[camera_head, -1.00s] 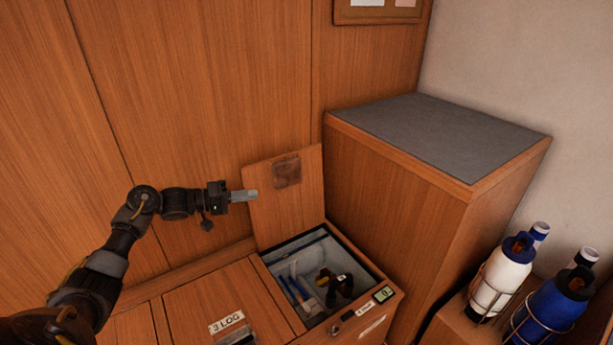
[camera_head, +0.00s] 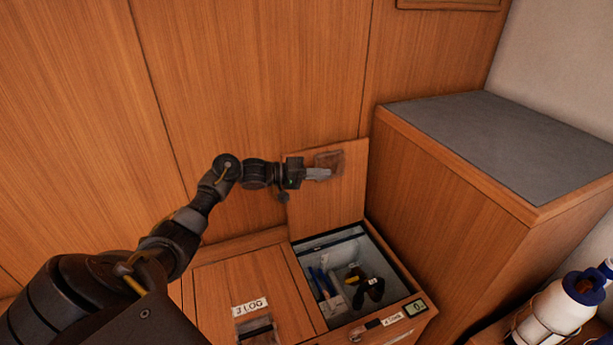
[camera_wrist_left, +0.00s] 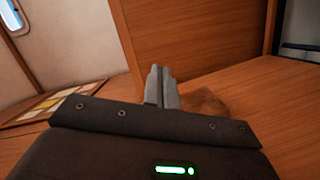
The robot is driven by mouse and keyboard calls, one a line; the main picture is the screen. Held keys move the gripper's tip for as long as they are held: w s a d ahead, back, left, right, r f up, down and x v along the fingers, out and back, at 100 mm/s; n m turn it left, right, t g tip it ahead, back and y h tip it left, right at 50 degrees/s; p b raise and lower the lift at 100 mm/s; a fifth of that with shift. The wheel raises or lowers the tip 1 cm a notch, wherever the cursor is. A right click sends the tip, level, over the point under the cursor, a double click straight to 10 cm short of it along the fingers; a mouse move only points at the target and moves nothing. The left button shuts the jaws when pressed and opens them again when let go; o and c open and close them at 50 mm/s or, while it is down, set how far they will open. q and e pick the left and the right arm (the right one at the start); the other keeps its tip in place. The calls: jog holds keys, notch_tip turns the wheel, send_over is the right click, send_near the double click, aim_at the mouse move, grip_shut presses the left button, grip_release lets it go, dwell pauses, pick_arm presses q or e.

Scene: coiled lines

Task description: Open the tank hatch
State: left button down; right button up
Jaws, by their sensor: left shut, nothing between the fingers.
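The tank hatch (camera_head: 335,205) is a square wooden lid standing upright, leaning back against the wood wall behind the open tank (camera_head: 395,262). A brownish recessed patch (camera_head: 329,160) marks its upper part. My left gripper (camera_head: 328,174) is shut and empty, in front of the upper part of the lid; I cannot tell whether it touches. In the left wrist view its closed grey fingers (camera_wrist_left: 161,80) point toward wood panels. The tank holds blue-handled tools (camera_head: 322,282) and a dark item with yellow (camera_head: 366,287). My right gripper is not in view.
A tall wooden cabinet with a grey top (camera_head: 510,140) stands right of the tank. A closed lid labelled LOG (camera_head: 250,307) lies to the left. A white bottle in a wire holder (camera_head: 560,305) stands at lower right.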

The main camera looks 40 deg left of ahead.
pick_arm(q)
jog(key=d, duration=0.1)
jog(key=d+f, duration=0.1)
jog(key=d, duration=0.1)
jog(key=d+f, duration=0.1)
jog(key=d, duration=0.1)
jog(key=shift+w+d, duration=0.1)
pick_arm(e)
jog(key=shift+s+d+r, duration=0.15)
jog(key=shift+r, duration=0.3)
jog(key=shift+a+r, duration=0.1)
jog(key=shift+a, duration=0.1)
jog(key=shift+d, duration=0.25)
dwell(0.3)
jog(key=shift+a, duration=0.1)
